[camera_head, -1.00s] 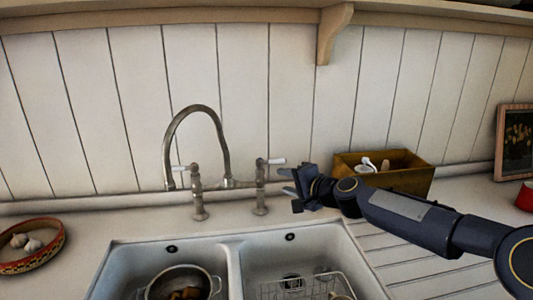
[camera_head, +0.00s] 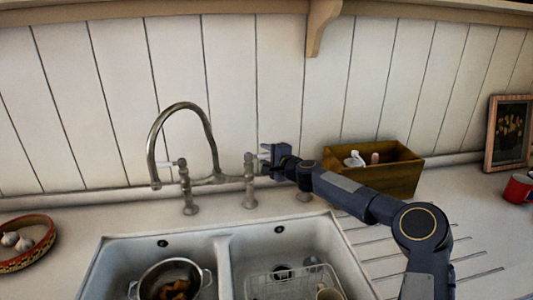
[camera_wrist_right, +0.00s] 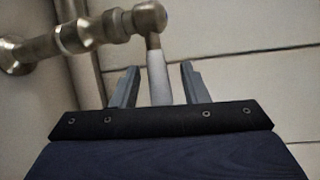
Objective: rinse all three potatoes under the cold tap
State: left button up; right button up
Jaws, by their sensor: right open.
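The bridge tap (camera_head: 212,140) stands behind the double sink, its curved spout turned toward the left basin. It has a left lever (camera_head: 166,164) with a white end. My right gripper (camera_head: 268,157) is at the tap's right-hand valve and hides its lever in the head view. In the right wrist view, the white right lever (camera_wrist_right: 159,76) stands between the open fingers of my right gripper (camera_wrist_right: 158,74), with gaps on both sides. Brown potatoes (camera_head: 175,291) lie in a metal colander (camera_head: 194,267) in the left basin; I cannot tell how many. No water shows. My left gripper is out of view.
The right basin (camera_head: 310,238) holds a wire rack (camera_head: 262,279) with dishes. A wooden box (camera_head: 392,175) stands behind my right arm. A bowl of garlic (camera_head: 42,253) is at the left, a red mug (camera_head: 518,189) at the far right. The ribbed drainer lies right of the sink.

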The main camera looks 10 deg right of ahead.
grip_shut()
